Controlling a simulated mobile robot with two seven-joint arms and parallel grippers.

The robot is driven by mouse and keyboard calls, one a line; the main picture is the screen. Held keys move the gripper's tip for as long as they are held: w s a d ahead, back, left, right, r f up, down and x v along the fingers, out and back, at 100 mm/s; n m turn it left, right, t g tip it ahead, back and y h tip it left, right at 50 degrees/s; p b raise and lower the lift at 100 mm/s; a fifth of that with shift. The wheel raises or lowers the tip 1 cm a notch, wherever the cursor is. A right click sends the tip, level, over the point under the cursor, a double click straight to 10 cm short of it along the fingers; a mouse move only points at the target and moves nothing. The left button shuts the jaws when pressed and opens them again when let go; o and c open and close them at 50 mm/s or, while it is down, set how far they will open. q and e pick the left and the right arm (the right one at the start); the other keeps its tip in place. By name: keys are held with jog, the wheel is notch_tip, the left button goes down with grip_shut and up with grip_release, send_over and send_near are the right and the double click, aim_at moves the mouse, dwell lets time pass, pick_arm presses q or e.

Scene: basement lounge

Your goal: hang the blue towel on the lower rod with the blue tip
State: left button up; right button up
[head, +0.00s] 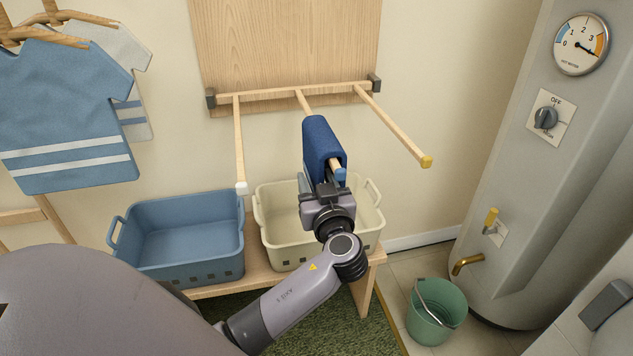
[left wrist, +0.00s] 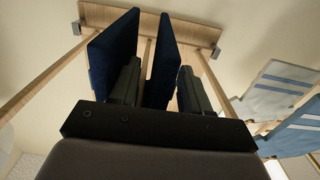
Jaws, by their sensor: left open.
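The blue towel (head: 322,140) is draped over the middle rod, whose blue tip (head: 340,174) sticks out past the towel's near end. In the left wrist view the towel (left wrist: 162,60) shows from below as two hanging panels with the rod between them. My left gripper (head: 323,184) is open at the towel's near lower end, under the rod tip. In the left wrist view its fingers (left wrist: 158,85) stand apart, with one panel appearing between them and the other panel to the left. Whether the fingers touch the cloth cannot be told. My right gripper is not in view.
A rod with a white tip (head: 240,150) is to the left and a rod with a yellow tip (head: 400,132) to the right. A blue basket (head: 180,270) and a cream basket (head: 285,255) stand on a bench below. A green bucket (head: 436,325) stands by the grey boiler (head: 530,200).

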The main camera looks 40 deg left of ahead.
pick_arm(q)
jog(key=v, duration=0.7)
jog(key=s+d+f+m+h, duration=0.2)
jog(key=s+f+m+h, duration=0.2)
jog(key=f, duration=0.3)
jog(key=s+d+f+m+g+h, duration=0.1)
jog(key=s+d+f+m+h, duration=0.25)
jog(key=f, duration=0.35)
jog(key=s+d+f+m+h, duration=0.1)
jog(key=s+f+m+h, duration=0.2)
jog(key=f+h, duration=0.3)
jog(key=s+d+f+m+h, duration=0.2)
jog(key=s+d+h, duration=0.1)
jog(key=s, duration=0.4)
notch_tip(320, 180, up, 15)
jog(key=a+p, duration=0.1)
jog(key=p, duration=1.5)
jog(key=shift+s+a+y+p, duration=0.15)
jog(key=shift+a+y+p, duration=0.15)
jog(key=shift+y+p, duration=0.1)
